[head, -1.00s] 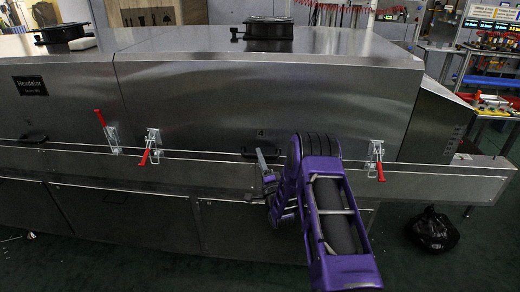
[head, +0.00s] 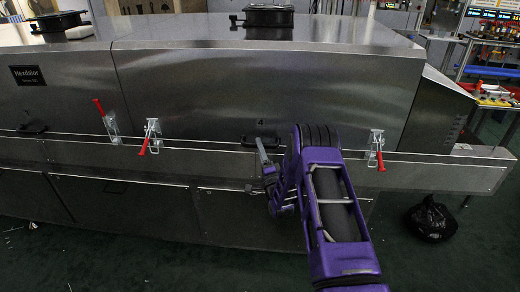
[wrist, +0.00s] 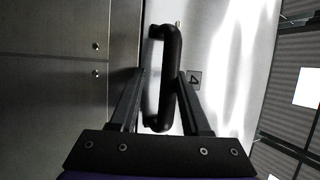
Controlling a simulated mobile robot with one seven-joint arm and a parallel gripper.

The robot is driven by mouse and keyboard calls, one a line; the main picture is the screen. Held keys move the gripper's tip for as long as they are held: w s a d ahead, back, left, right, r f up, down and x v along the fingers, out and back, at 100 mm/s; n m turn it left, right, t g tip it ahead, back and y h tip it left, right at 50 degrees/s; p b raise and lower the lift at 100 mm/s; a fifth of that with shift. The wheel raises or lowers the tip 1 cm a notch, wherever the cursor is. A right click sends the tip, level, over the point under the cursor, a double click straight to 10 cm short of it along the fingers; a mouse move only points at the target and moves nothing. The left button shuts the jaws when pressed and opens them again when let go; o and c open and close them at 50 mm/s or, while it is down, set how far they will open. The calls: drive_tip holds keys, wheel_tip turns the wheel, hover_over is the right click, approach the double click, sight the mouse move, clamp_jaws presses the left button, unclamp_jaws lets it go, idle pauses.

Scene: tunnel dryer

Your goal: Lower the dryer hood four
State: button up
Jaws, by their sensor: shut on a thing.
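Dryer hood four (head: 200,85) is a large brushed steel cover marked with a small 4, which also shows in the wrist view (wrist: 194,79). Its lower edge lies along the seam of the dryer's base, with no clear gap in view. A black bar handle (head: 255,140) sits low on its front. My gripper (head: 264,153) is at this handle. In the wrist view my gripper (wrist: 160,76) has one finger on each side of the handle (wrist: 172,75) and is shut on it. My arm hides part of the front right of the handle.
Red-handled latches stand left (head: 149,137) and right (head: 376,150) of the handle. Another latch (head: 105,120) is on the neighbouring hood (head: 60,85). A black fan unit (head: 268,17) sits on top. A black bag (head: 431,218) lies on the floor at right.

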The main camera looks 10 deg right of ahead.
drive_tip(key=shift+s+f, duration=0.15)
drive_tip(key=shift+f, duration=0.15)
drive_tip(key=v, duration=1.7)
drive_tip(key=shift+d+r, duration=0.1)
drive_tip(key=shift+r, duration=0.05)
